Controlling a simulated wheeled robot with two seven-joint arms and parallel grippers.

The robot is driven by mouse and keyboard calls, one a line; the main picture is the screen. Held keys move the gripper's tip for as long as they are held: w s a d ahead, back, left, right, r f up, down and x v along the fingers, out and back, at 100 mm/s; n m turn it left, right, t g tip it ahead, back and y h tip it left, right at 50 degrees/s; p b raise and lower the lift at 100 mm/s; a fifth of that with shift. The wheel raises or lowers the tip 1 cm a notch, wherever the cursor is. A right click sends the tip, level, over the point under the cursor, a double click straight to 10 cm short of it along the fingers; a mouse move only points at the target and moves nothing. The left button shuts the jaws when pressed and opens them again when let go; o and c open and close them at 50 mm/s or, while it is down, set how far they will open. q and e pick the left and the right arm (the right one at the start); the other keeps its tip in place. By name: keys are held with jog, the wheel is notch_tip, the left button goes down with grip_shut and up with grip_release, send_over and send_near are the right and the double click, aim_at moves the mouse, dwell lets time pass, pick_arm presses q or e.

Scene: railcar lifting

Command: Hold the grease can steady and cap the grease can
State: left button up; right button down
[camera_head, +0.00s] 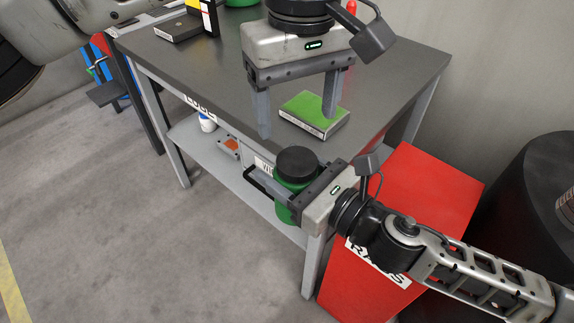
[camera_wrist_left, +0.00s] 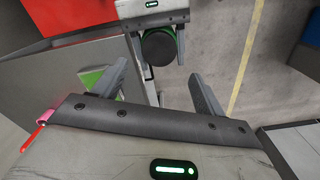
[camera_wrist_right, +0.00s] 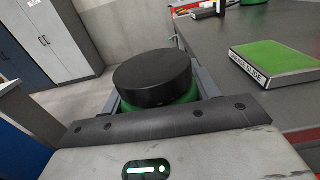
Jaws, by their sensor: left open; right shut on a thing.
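The grease can (camera_head: 284,208) is green, with a black round cap (camera_head: 297,162) seated on its top. My right gripper (camera_head: 283,193) is shut around the can's body and holds it upright off the table's front edge. In the right wrist view the cap (camera_wrist_right: 152,78) sits above a green rim (camera_wrist_right: 160,107), and the can's lower body is hidden. My left gripper (camera_head: 297,120) is open and empty, above the table and behind the can. The left wrist view shows the cap (camera_wrist_left: 158,48) beyond and between its open fingers (camera_wrist_left: 160,90).
A green-topped box (camera_head: 314,112) lies on the grey table (camera_head: 200,70) below my left gripper. A red cabinet (camera_head: 430,190) stands right of the table, with a dark drum (camera_head: 530,200) beyond. A lower shelf (camera_head: 240,190) holds small items. Floor at left is clear.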

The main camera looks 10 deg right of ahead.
aim_at(296, 160)
pick_arm(q)
jog(key=shift+f, duration=4)
jog(key=c, duration=1)
jog(key=m, duration=0.3)
